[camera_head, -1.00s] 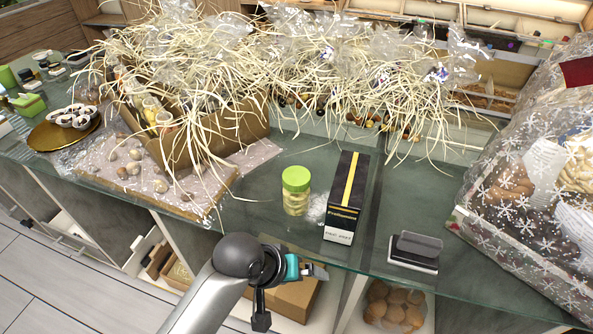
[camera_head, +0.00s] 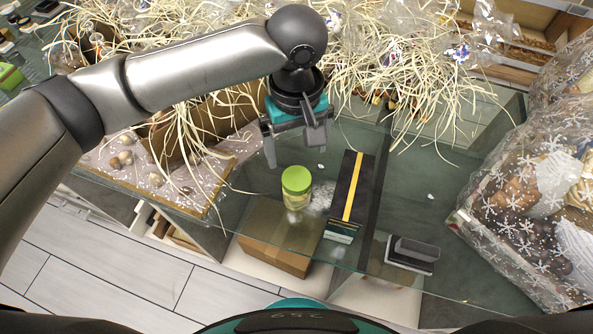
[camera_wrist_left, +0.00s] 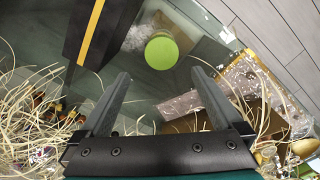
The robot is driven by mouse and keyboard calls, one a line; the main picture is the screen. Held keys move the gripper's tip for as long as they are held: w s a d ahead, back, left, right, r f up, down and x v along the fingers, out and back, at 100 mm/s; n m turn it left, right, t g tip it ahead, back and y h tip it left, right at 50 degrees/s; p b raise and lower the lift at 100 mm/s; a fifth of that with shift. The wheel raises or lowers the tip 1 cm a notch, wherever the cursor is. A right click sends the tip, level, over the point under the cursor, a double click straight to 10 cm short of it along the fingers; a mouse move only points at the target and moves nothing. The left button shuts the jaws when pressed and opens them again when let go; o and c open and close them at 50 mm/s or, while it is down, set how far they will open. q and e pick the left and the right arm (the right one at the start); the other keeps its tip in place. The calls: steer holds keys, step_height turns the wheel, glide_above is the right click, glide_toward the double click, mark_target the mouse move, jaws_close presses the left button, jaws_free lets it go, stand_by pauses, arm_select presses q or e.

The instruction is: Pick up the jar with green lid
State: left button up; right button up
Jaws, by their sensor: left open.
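The jar with green lid (camera_head: 297,188) stands upright on the glass counter, left of a black box with a yellow stripe. In the left wrist view its round green lid (camera_wrist_left: 161,52) shows ahead of the fingertips, roughly midway between them. My left gripper (camera_head: 296,160) is open and empty, just behind and above the jar in the head view, with its fingers pointing down. The fingers (camera_wrist_left: 160,75) are spread apart in the wrist view, and nothing is between them. My right gripper is not in view.
The black box (camera_head: 347,195) stands close on the jar's right. A dark stamp-like block (camera_head: 411,252) lies further right, before a large wrapped hamper (camera_head: 530,190). Shredded straw and baskets (camera_head: 400,60) fill the back. The counter's front edge is near the jar.

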mark_target(296, 176)
arm_select(q)
step_height(296, 176, down, 10)
steer(key=shift+s+a+r+b, duration=0.1)
steer(key=shift+b, duration=1.15)
steer(key=f, duration=0.1)
steer(key=f+b, duration=0.1)
steer(key=f, duration=0.3)
steer(key=shift+s+f+b, duration=0.15)
steer(key=shift+s+b, duration=0.1)
steer(key=shift+b, duration=0.05)
jaws_close()
